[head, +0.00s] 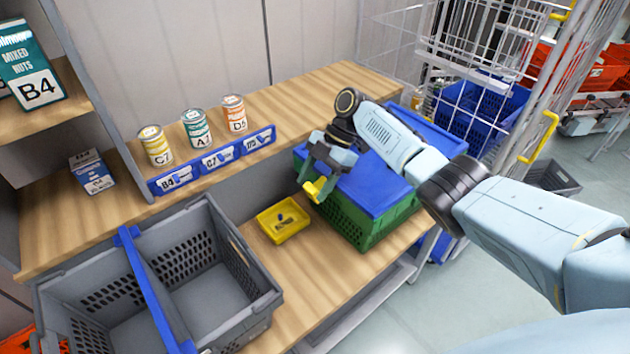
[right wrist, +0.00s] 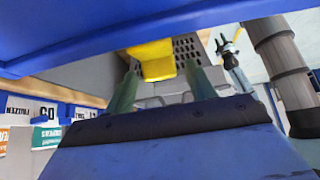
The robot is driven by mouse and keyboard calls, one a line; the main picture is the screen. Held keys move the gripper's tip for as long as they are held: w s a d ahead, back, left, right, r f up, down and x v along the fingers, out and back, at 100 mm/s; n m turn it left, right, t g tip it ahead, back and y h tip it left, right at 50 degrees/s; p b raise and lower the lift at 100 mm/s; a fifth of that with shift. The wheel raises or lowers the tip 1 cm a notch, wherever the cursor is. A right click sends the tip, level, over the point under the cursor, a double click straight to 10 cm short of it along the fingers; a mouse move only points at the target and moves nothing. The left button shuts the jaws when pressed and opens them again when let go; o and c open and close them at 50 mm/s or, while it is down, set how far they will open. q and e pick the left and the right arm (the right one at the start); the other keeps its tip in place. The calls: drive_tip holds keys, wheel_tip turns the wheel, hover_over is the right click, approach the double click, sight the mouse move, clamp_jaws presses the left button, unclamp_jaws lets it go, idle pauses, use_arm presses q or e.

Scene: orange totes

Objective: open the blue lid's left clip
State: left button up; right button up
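The blue lid (head: 372,187) lies on a green crate (head: 362,231) at the right end of the wooden bench. A yellow clip (head: 317,190) shows at the lid's left side, at the tips of my right gripper (head: 319,182). In the right wrist view, the two fingers stand apart on either side of the yellow clip (right wrist: 156,62), and the lid's underside (right wrist: 60,30) is above them. I cannot tell whether either finger touches the clip. A small dark gripper-like shape shows there at upper right, perhaps my left gripper, but too unclear to read.
A yellow tray (head: 283,221) sits left of the crate. A grey basket (head: 262,290) with a blue bar stands at front left. Several cans line the back behind a blue label strip (head: 213,160). A wire cage (head: 480,50) stands behind the bench's right end.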

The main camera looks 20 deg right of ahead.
drive_tip(key=b+v, duration=0.2)
drive_tip(key=v, duration=1.1)
drive_tip(key=shift+r, duration=0.2)
